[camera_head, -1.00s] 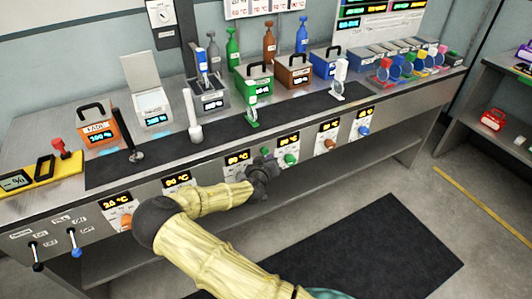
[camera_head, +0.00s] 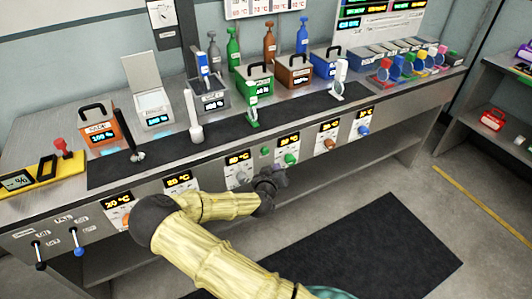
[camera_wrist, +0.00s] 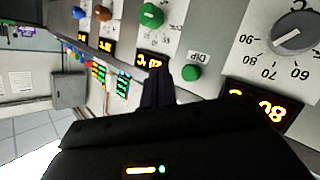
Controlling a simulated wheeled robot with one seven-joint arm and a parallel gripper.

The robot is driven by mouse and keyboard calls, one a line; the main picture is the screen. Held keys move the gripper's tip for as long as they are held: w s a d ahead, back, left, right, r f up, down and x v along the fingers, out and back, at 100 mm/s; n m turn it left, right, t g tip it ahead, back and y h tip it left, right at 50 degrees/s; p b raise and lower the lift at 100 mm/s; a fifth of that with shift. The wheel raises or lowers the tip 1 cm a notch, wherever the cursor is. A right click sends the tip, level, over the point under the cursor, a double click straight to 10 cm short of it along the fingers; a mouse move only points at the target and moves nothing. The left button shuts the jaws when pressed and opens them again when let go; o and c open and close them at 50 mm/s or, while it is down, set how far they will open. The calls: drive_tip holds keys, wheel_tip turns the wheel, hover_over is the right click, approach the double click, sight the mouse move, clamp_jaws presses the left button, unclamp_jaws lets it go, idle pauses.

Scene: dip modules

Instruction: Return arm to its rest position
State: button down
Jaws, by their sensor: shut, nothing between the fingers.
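My arm reaches up from the bottom of the head view, and my dark gripper (camera_head: 270,182) is in front of the bench's front panel. It is shut and empty. A green button (camera_head: 265,151) and a grey dial (camera_head: 241,177) show just above and to the left of it. In the wrist view my shut fingers (camera_wrist: 157,88) point toward the panel, beside the green DIP button (camera_wrist: 191,73). The grey dial (camera_wrist: 294,33) and its lit display (camera_wrist: 262,104) are at the right there. I cannot tell the exact gap to the panel.
The bench (camera_head: 60,206) carries bottles, coloured boxes and a dark mat (camera_head: 110,172). Green (camera_head: 290,159) and blue (camera_head: 364,130) knobs and two levers stick out of its front panel. The floor before the bench is clear, with a dark mat (camera_head: 375,255).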

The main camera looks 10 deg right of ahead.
drive_tip(key=shift+d, duration=0.1)
idle(0.5)
drive_tip(key=s+d+r+m+g+y+p, duration=0.1)
drive_tip(key=s+d+r+m+g+p, duration=0.25)
drive_tip(key=s+g, duration=0.45)
drive_tip(key=s+a+r+n+g+y+p, duration=0.2)
drive_tip(key=s+r+y+p, duration=0.3)
drive_tip(key=s+r, duration=1.4)
wheel_tip(320, 180, up, 3)
drive_tip(key=a+n+p, duration=0.1)
drive_tip(key=p, duration=0.2)
drive_tip(key=shift+s+a+r+g, duration=0.15)
drive_tip(key=shift+r+g, duration=0.05)
drive_tip(key=shift+g, duration=0.1)
